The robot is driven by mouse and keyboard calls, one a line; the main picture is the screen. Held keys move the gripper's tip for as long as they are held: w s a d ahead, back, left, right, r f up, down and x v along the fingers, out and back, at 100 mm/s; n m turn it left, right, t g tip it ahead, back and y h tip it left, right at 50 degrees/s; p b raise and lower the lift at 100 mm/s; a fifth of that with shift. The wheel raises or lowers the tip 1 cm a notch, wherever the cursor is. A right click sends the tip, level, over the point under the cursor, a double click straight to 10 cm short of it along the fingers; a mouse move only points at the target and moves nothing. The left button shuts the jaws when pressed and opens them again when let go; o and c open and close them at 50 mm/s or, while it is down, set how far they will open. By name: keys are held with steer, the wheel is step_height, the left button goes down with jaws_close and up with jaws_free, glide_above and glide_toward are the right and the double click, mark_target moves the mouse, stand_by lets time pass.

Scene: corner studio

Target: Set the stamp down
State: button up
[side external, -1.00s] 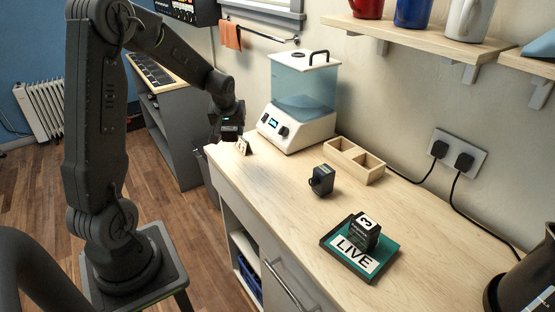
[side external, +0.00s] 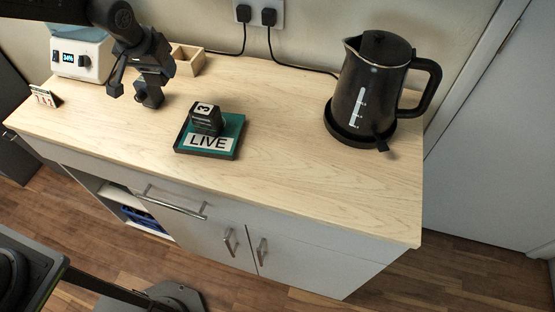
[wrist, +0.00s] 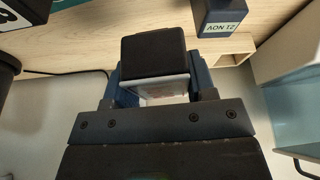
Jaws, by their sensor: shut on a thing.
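My gripper (side external: 138,78) is low over the left part of the counter, left of the teal tray. In the wrist view my gripper (wrist: 153,88) is shut on a black block-shaped stamp (wrist: 153,52) with a pale lower face. In the side view the held stamp is hard to tell apart from the fingers. A black stamp marked "3" (side external: 206,118) stands on the teal tray labelled "LIVE" (side external: 236,137).
A wooden divided box (side external: 188,60) is behind the gripper, beside the dispenser (side external: 82,52). A small card stand (side external: 44,97) is at the far left. A black kettle (side external: 368,90) stands at the right. Bare counter lies between tray and kettle.

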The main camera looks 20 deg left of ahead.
steer(key=s+d+m+h, duration=0.15)
steer(key=d+m, duration=0.25)
steer(key=d, duration=1)
steer(key=m, duration=0.2)
glide_above(300, 168)
steer(key=s+a, duration=0.1)
steer(key=shift+h, duration=0.45)
step_height(300, 168, down, 7)
steer(key=shift+s+r, duration=0.15)
steer(key=shift+r, duration=0.05)
steer(key=shift+s+d+f, duration=0.1)
steer(key=shift+d+f, duration=0.15)
steer(key=shift+f, duration=1.95)
steer(key=shift+f, duration=0.15)
steer(key=o, duration=0.9)
